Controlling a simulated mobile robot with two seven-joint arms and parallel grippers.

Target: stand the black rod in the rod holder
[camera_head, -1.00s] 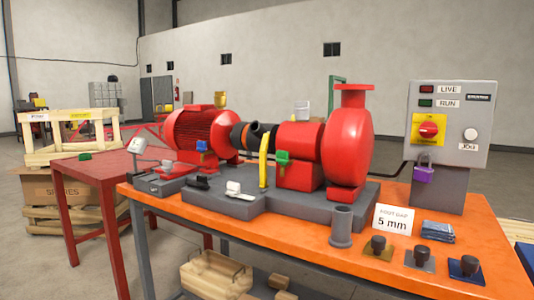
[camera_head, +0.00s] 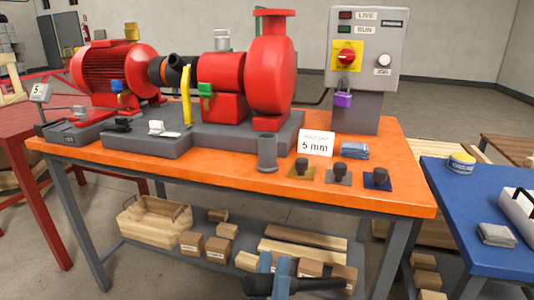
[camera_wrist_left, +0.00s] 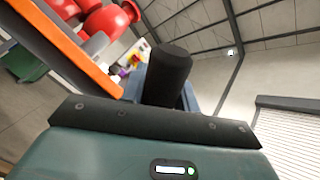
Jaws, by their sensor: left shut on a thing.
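The black rod (camera_head: 310,284) lies roughly level across the bottom of the head view, in front of the orange table. My left gripper (camera_head: 272,280) is shut on it near its thicker left end. The rod's dark rounded end (camera_wrist_left: 169,68) also shows up close in the left wrist view, between the fingers. The rod holder, seemingly the grey upright tube on a flat foot (camera_head: 267,153), stands at the table's front edge, above and well apart from the gripper in the picture. My right gripper is not in view.
The orange table (camera_head: 220,175) carries the red pump and motor (camera_head: 115,70), a "5 mm" card (camera_head: 315,143) and several black-knobbed pieces (camera_head: 339,174). Its lower shelf holds a wooden crate (camera_head: 155,218) and small boxes. A blue table (camera_head: 450,220) stands at right.

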